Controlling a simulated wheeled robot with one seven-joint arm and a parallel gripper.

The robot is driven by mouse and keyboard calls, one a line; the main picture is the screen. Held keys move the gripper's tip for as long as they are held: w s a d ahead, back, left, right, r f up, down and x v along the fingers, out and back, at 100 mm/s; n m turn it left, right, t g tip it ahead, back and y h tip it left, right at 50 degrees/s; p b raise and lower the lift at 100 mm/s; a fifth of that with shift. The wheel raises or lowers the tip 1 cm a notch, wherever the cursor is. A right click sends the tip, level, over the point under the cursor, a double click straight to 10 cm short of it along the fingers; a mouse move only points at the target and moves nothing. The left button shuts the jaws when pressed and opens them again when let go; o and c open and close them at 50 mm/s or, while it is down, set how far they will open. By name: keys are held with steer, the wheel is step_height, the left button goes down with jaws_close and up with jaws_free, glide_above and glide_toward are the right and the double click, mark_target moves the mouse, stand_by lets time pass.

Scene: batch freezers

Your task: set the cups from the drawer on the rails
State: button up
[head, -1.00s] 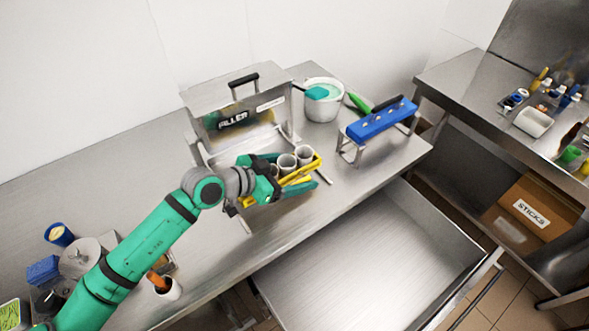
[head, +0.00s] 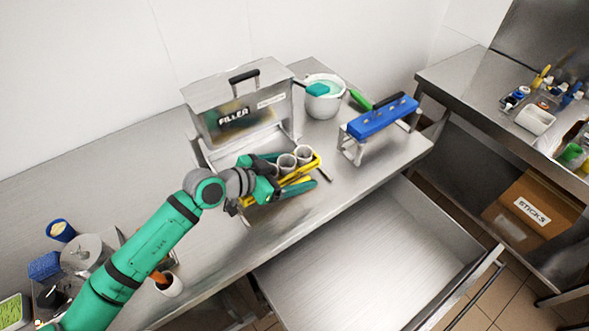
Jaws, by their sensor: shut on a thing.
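Two pale grey cups stand side by side on the yellow rails (head: 316,163), a nearer cup (head: 287,163) and a farther cup (head: 304,154). My gripper (head: 284,172) is at the rails in front of the filler, with one green finger on each side of the row. It is shut on a cup that the hand mostly hides; I cannot tell whether that cup touches the rails. The open drawer (head: 370,265) below the table's front edge shows no cups in its visible part.
The steel filler (head: 235,105) stands behind the rails. A white tub (head: 323,98) and a blue block on a metal stand (head: 380,120) are to the right. A cup with an orange item (head: 168,284) and other items crowd the front left.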

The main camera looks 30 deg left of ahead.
mark_target(290, 180)
steer(key=shift+d+f, duration=0.3)
steer(key=shift+f, duration=0.45)
steer(key=shift+a+f, duration=0.1)
steer(key=shift+f, duration=0.2)
steer(key=shift+w+a+f, duration=0.1)
steer(key=shift+f, duration=0.6)
stand_by(0.6)
steer(key=shift+d+f, duration=0.2)
steer(key=shift+f, duration=0.3)
steer(key=shift+a, duration=0.1)
stand_by(0.4)
steer(key=shift+f, duration=0.1)
stand_by(0.4)
